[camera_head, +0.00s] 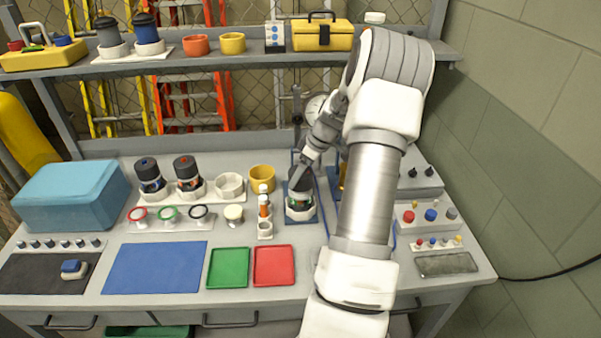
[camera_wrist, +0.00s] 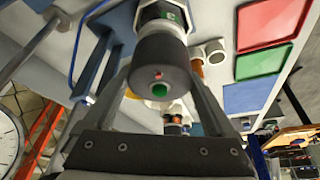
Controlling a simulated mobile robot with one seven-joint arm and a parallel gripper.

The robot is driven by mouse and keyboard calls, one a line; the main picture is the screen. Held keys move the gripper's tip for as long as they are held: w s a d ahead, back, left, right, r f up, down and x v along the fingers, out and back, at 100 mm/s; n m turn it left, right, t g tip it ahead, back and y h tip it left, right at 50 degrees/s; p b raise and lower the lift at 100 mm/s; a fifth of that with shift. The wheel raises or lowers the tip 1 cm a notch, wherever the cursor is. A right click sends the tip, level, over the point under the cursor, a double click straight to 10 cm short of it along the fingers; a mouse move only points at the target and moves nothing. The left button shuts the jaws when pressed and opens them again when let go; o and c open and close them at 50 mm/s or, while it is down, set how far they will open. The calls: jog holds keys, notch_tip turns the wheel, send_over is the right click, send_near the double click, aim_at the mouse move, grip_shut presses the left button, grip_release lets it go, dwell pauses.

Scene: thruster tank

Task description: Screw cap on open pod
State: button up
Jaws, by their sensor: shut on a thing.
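The pod (camera_head: 299,201) stands upright in a white ring holder on a small blue plate at the middle right of the bench. It has a green band, also visible in the wrist view (camera_wrist: 165,12). A dark cylindrical cap (camera_wrist: 160,62), with a red dot and a green centre on its end, is in line with the pod, at its top. My gripper (camera_head: 301,178) is shut on the cap, one finger on each side in the wrist view. Whether the cap's threads are engaged is hidden.
Two capped pods (camera_head: 186,172) stand in holders to the left, beside an empty white ring (camera_head: 229,185). Coloured rings lie in front. A green tray (camera_head: 228,268) and a red tray (camera_head: 274,266) lie near the front edge. A gauge stand (camera_head: 315,108) rises close behind my gripper.

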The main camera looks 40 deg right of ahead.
jog(key=shift+f+b, duration=1.05)
jog(key=shift+b, duration=0.15)
dwell(0.5)
jog(key=o, duration=1)
jog(key=shift+r, duration=0.1)
jog(key=shift+o, duration=0.2)
jog(key=v, duration=1.7)
jog(key=shift+a+r, duration=0.15)
